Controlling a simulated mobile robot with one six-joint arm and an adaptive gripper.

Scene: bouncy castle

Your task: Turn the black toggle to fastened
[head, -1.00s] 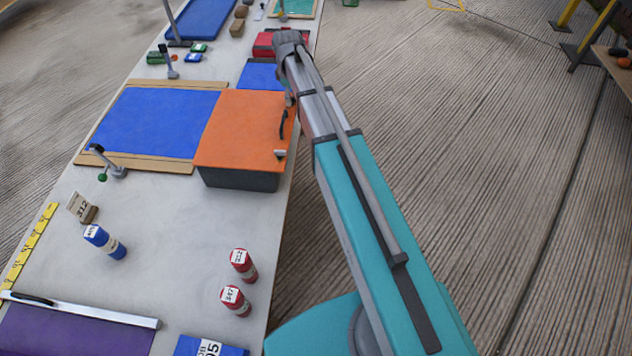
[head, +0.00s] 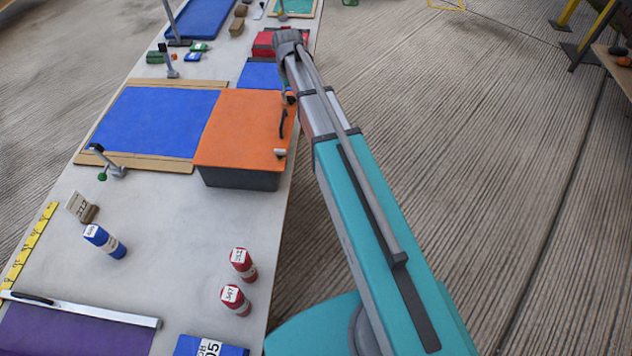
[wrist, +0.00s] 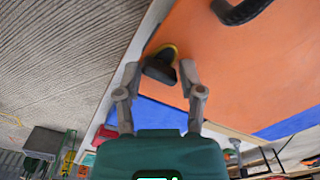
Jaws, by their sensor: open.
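The black toggle (wrist: 160,66) sits near the edge of an orange lid (wrist: 240,70) in the wrist view, with a bit of yellow at its far end. My gripper (wrist: 158,72) is open, and its two grey fingers stand on either side of the toggle with gaps visible. I cannot tell whether either finger touches it. In the head view the orange lid (head: 235,125) tops a dark grey box, and my arm's end hides most of the gripper and toggle area at the lid's far right corner.
A black curved handle (head: 283,123) and a small pale latch (head: 280,153) are on the lid's right side. A blue panel (head: 155,122) lies left of the box. Red cans (head: 240,280) stand nearer on the table.

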